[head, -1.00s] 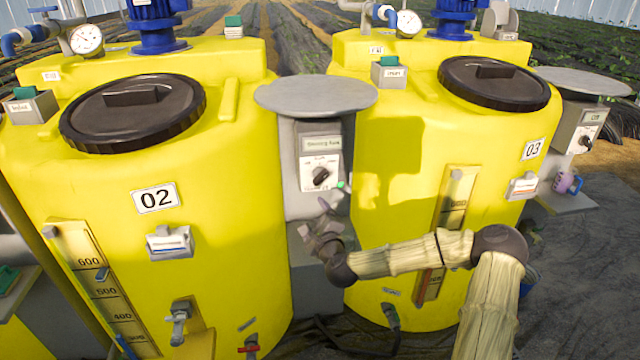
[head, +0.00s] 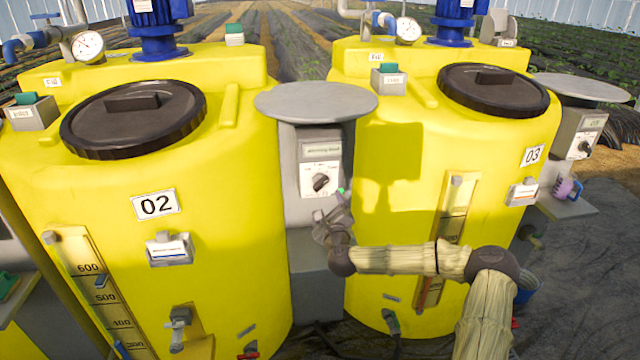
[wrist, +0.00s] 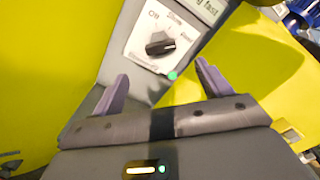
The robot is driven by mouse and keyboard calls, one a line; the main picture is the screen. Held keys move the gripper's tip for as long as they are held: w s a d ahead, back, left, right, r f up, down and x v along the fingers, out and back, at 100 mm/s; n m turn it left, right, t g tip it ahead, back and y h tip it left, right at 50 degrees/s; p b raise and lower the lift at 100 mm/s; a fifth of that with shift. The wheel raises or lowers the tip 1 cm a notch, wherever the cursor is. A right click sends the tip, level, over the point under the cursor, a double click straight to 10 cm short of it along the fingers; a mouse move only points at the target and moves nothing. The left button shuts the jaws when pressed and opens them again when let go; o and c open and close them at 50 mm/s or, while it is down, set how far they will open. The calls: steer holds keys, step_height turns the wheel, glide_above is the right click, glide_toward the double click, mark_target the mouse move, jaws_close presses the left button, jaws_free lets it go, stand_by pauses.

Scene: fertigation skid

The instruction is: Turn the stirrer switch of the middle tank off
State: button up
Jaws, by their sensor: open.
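The stirrer switch is a black rotary knob (head: 320,182) on a white dial plate of a grey control box (head: 306,218) between tank 02 (head: 215,230) and tank 03 (head: 400,235). In the wrist view the knob (wrist: 160,44) lies beyond the fingers, with "Off" at the plate's upper left. The knob does not appear turned to Off. The display (wrist: 207,8) above it ends in "fast". My gripper (head: 331,206) is open and empty, just below and in front of the plate. Its purple fingers (wrist: 163,76) are apart and not touching the knob.
A round grey top (head: 316,100) overhangs the control box. Tank 03's side is close to the right of my gripper. Another control box (head: 577,135) and a purple mug (head: 568,188) stand at the far right.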

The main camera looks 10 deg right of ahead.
mark_target(320, 185)
steer(key=w+p, duration=0.1)
steer(key=w, duration=1.2)
steer(key=shift+w+p, duration=0.1)
steer(key=shift+p, duration=0.3)
steer(key=shift+c, duration=0.3)
steer(key=c, duration=0.9)
